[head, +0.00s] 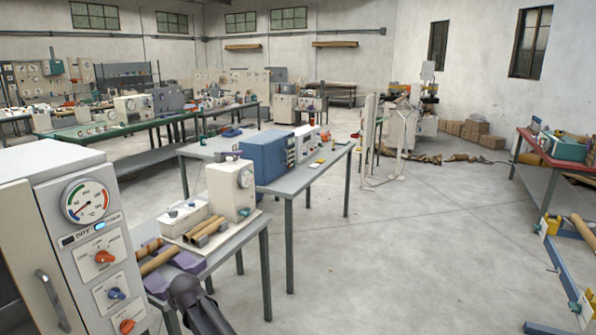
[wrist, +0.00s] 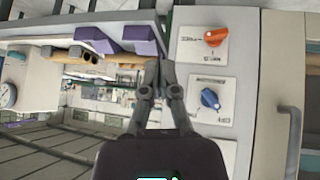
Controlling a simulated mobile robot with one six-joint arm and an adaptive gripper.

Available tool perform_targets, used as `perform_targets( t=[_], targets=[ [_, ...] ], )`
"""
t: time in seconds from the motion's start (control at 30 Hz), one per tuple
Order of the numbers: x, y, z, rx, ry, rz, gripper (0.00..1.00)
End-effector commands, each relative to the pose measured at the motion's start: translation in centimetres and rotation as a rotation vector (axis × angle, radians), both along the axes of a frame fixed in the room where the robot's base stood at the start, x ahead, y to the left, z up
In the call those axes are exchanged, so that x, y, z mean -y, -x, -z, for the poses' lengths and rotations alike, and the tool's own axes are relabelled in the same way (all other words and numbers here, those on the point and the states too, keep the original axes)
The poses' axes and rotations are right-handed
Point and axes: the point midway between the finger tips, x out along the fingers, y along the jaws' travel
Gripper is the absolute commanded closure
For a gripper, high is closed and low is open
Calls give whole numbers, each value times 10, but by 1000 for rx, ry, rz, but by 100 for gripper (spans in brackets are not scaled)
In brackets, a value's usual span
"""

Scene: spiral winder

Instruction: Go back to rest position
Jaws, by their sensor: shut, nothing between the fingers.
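My gripper (wrist: 159,70) shows in the wrist view with its two dark fingers together and nothing between them. It is in front of the white control panel with an orange-red knob (wrist: 215,38) and a blue knob (wrist: 210,98). I cannot tell whether the fingertips touch the panel. In the head view a dark grey part of my arm shows at the bottom edge, beside the small table (head: 255,245). The cabinet (head: 35,215) with a round gauge (head: 87,201) and knobs stands at the left.
Cardboard-coloured tubes (head: 158,260) and purple blocks (head: 187,262) lie on the small table by a white device (head: 230,188). A longer table holds a blue box (head: 267,157). A red-topped table (head: 565,150) stands at the right. The floor (head: 400,250) in the middle is clear.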

Motion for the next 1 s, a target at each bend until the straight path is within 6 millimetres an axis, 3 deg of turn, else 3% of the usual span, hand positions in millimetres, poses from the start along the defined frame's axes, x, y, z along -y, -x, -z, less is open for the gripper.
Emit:
perform_targets(
  t=[0.03, 0.1, 0.47, 0.77, 1.0],
  targets=[
    [28, -2, 3, -21, 11, 36, 100],
    [60, -6, 6, -53, 26, 83, 100],
    [220, -4, 23, -219, 93, 327, 100],
    [342, 25, 32, -366, 133, 536, 100],
    [426, 65, 38, -484, 157, 704, 100]
  ],
)
